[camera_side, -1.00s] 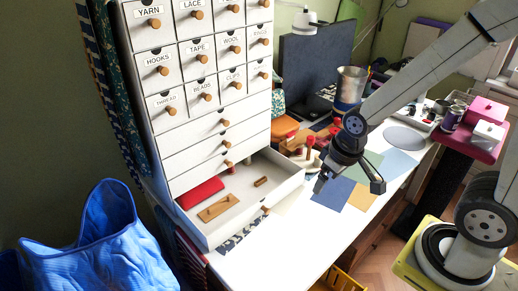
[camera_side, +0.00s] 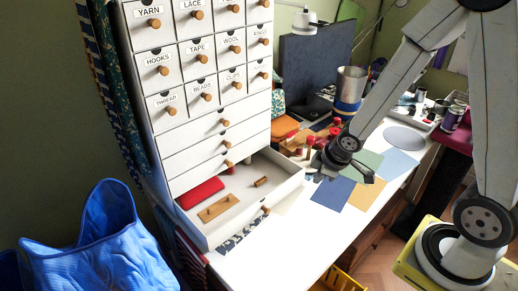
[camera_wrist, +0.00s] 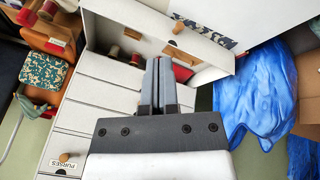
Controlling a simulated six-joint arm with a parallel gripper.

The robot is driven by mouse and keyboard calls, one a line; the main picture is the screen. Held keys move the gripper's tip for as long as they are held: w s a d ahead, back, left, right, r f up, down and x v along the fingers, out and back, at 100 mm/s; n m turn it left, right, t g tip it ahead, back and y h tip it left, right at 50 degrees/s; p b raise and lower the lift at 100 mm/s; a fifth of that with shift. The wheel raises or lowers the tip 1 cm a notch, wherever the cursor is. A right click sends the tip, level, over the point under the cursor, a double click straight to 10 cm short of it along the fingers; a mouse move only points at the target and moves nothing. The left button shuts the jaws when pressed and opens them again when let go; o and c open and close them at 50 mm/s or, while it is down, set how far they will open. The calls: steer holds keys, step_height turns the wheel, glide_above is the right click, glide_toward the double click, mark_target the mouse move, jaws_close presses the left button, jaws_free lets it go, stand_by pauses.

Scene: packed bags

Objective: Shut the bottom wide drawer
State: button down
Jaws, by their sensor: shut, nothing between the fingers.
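The bottom wide drawer (camera_side: 284,194) of the white cabinet is pulled out over the table, with a wooden knob (camera_side: 265,209) on its front. A red case (camera_side: 200,192) and a wooden piece (camera_side: 218,208) lie inside it. My gripper (camera_side: 314,168) is shut and empty, just right of the drawer's right front corner in the side view; I cannot tell the exact gap. In the wrist view my shut fingers (camera_wrist: 160,64) overlap the open drawer (camera_wrist: 140,16), hiding part of its inside.
The cabinet's upper drawers (camera_side: 195,135) are shut. Red spools (camera_side: 310,142) and a metal can (camera_side: 350,85) stand on the table to the right. Coloured sheets (camera_side: 345,190) lie flat near my gripper. A blue bag (camera_side: 100,245) is at lower left. The table in front of the drawer is mostly bare.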

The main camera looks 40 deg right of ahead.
step_height(320, 180, down, 10)
steer(key=a+n+t+y, duration=0.1)
steer(key=n+y, duration=0.4)
steer(key=n, duration=0.5)
steer(key=shift+w+a, duration=0.3)
steer(key=shift+a, duration=0.15)
steer(key=shift+w+f, duration=0.1)
steer(key=x, duration=0.9)
steer(key=shift+w+a, duration=0.1)
steer(key=shift+w+f, duration=0.2)
steer(key=shift+w, duration=1.95)
steer(key=shift+w, duration=0.15)
